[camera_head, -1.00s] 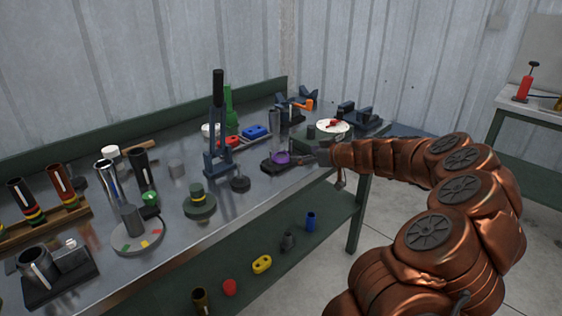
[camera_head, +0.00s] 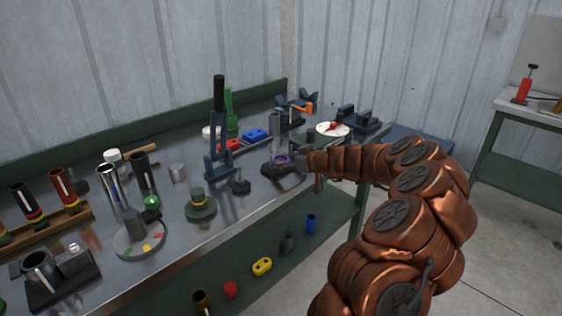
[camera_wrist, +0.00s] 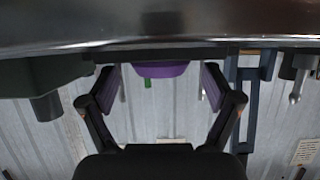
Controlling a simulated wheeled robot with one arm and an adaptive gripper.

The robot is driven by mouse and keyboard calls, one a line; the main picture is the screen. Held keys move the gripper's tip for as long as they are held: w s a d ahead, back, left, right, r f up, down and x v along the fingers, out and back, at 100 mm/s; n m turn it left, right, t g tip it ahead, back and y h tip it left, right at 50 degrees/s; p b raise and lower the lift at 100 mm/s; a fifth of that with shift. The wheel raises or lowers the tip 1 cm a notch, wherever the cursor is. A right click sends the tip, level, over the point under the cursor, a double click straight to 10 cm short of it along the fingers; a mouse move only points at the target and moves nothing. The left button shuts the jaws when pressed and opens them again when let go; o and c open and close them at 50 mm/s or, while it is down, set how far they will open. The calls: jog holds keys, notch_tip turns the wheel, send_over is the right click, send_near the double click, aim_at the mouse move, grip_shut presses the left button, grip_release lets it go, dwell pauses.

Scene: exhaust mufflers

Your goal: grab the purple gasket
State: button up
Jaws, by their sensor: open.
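The purple gasket (camera_head: 280,160) sits on a dark base on the workbench, right of the blue lever press. My gripper (camera_head: 291,163) is beside it at bench height, coming from the right and partly covering it. In the wrist view, which shows the bench upside down, the purple gasket (camera_wrist: 160,70) lies between the two fingertips of my open gripper (camera_wrist: 158,84). There are visible gaps on both sides of it. How deep it sits between the fingers I cannot tell.
The blue lever press (camera_head: 218,140) stands left of the gasket. A grey cylinder (camera_head: 275,124) stands behind it, and a white round dial (camera_head: 333,129) lies behind to the right. A small dark knob (camera_head: 241,186) is in front left. The bench's front edge is close below my gripper.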

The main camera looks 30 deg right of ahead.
jog(key=c, duration=1.3)
